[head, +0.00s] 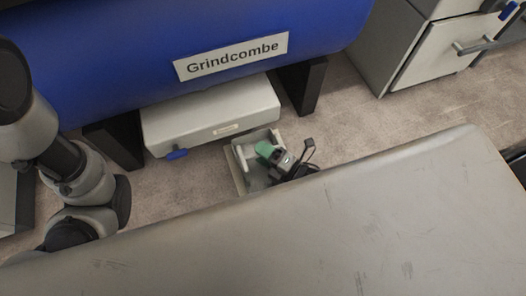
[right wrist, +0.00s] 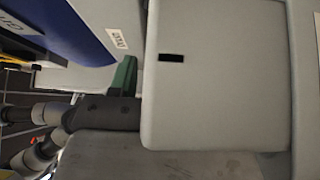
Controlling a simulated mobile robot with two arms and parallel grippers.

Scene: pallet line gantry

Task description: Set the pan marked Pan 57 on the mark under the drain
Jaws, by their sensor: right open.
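A shallow pale tray-like pan (head: 240,178) lies on the floor in front of the blue tank, right of the grey housing; I cannot read any mark on it. My right gripper (head: 285,160) is open, over the pan's right part, with a green piece (head: 264,148) beside it. I cannot tell whether it touches the pan. A green piece (right wrist: 124,75) also shows in the right wrist view. A small blue tap-like part (head: 177,154) sits at the grey housing's front left. No floor mark can be made out. My left gripper is hidden; only its arm shows at left.
The blue tank (head: 130,50), labelled Grindcombe, stands on dark legs (head: 303,85) above the low grey housing (head: 215,112). A scuffed grey surface (head: 330,230) fills the foreground and hides floor behind its edge. A grey cabinet (head: 440,55) stands at right. Bare floor shows between.

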